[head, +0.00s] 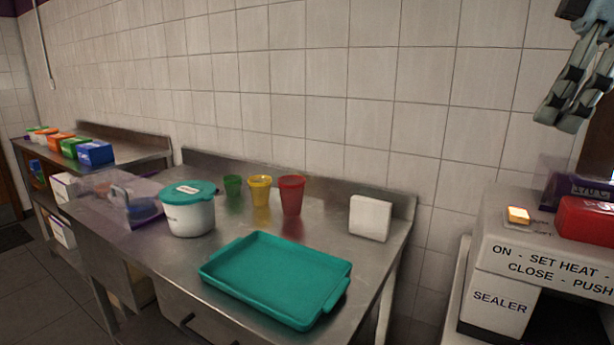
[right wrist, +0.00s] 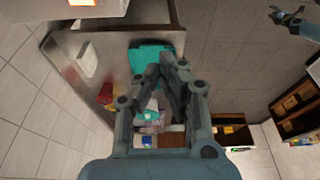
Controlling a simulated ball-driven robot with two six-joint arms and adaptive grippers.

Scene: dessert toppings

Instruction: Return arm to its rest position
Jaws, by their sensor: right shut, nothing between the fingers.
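My right gripper (head: 558,118) hangs at the upper right of the head view, in front of the tiled wall and above the sealer machine. Its fingers are together and hold nothing. In the right wrist view its fingers (right wrist: 168,72) close together over the distant counter, touching nothing. A small grey-blue piece at the top right of the right wrist view looks like my left gripper (right wrist: 290,20), too small to read its fingers. The left arm does not show in the head view.
A steel counter (head: 190,265) holds a teal tray (head: 275,280), a white tub with teal lid (head: 188,212), green, yellow and red cups (head: 292,195) and a white block (head: 370,217). The sealer (head: 500,265) stands right, with a red box (head: 585,220) on top.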

